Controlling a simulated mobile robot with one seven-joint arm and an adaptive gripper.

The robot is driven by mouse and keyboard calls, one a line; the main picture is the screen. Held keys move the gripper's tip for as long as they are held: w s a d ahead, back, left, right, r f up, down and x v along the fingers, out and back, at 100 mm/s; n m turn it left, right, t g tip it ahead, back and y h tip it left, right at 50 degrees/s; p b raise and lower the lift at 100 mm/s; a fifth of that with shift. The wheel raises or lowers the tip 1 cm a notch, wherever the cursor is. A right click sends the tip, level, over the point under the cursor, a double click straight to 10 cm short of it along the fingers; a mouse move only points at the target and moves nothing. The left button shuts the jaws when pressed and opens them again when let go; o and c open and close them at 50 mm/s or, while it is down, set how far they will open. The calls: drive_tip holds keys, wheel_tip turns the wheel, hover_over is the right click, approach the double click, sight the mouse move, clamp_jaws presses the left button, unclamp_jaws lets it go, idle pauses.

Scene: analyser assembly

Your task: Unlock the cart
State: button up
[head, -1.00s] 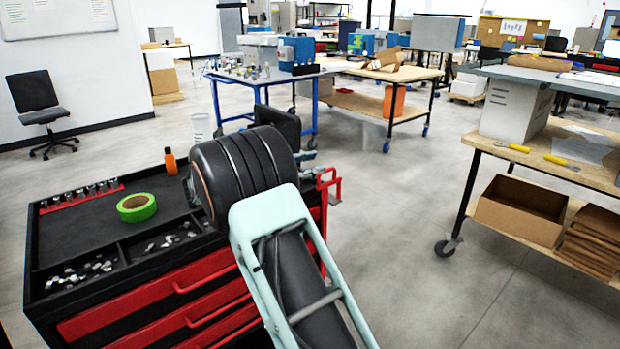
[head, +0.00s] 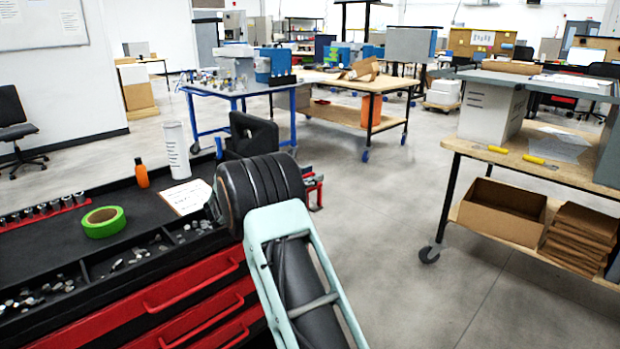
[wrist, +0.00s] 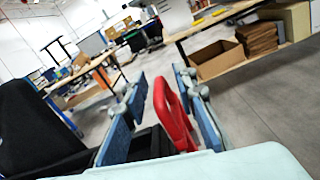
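The cart (head: 160,262) is a black and red tool cart at the lower left of the head view, with red drawers and a black top. A red handle (wrist: 173,112) shows in the wrist view. Red parts (head: 316,190) also show at the cart's right end in the head view, partly behind my arm. My gripper (wrist: 160,76) is open, its blue fingers on either side of the red handle. I cannot tell whether they touch it. My arm hides most of the gripper in the head view.
A green tape roll (head: 101,221), orange bottle (head: 141,172), white cylinder (head: 176,150) and paper (head: 188,196) are on or near the cart's top. A workbench (head: 560,167) with an open box (head: 497,208) stands right. Grey floor (head: 375,230) between is clear.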

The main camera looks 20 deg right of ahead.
drive_tip(key=shift+w+d, duration=0.1)
drive_tip(key=shift+d, duration=0.1)
drive_tip(key=shift+c, duration=0.2)
clamp_jaws()
